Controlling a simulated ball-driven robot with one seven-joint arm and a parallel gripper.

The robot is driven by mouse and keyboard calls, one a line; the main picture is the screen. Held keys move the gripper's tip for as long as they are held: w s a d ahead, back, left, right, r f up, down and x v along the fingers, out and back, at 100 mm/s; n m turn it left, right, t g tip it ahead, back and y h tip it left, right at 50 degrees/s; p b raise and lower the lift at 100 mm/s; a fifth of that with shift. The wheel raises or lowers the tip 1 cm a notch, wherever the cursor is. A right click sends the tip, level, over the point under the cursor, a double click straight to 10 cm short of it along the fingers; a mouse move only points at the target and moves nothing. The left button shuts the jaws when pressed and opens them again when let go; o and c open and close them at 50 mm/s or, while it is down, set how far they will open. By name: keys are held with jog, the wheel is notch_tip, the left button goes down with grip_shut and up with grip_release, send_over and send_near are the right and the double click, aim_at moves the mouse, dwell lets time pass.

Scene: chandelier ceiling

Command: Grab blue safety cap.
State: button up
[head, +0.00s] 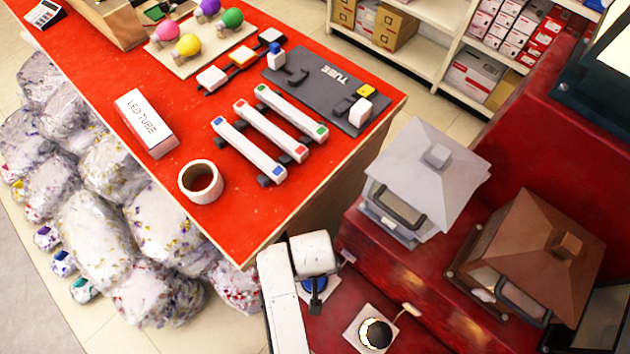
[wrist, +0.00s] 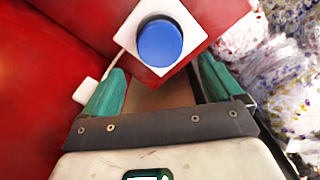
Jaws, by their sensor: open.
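The blue safety cap (wrist: 160,43) is a round dome on a white square plate (wrist: 188,18) on a red surface. In the wrist view it lies just beyond my open gripper (wrist: 162,70), centred between the two teal fingers. The fingers are apart and nothing is between them; I cannot tell the height gap to the cap. In the head view the blue cap (head: 314,283) is mostly covered by my white wrist and a dark finger.
A black round cap (head: 376,334) on a white plate stands right of the blue one. A grey lantern (head: 425,180) and a brown lantern (head: 540,250) stand on the red steps behind. The orange-red counter (head: 240,215) holds a mug (head: 200,183) and tubes. Wrapped bags lie beside it.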

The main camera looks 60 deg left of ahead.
jog(key=shift+s+d+f, duration=0.1)
jog(key=shift+d+f, duration=0.05)
jog(key=shift+f, duration=1.35)
jog(key=shift+s+d+f, duration=0.1)
jog(key=shift+f, duration=1.4)
jog(key=c, duration=1)
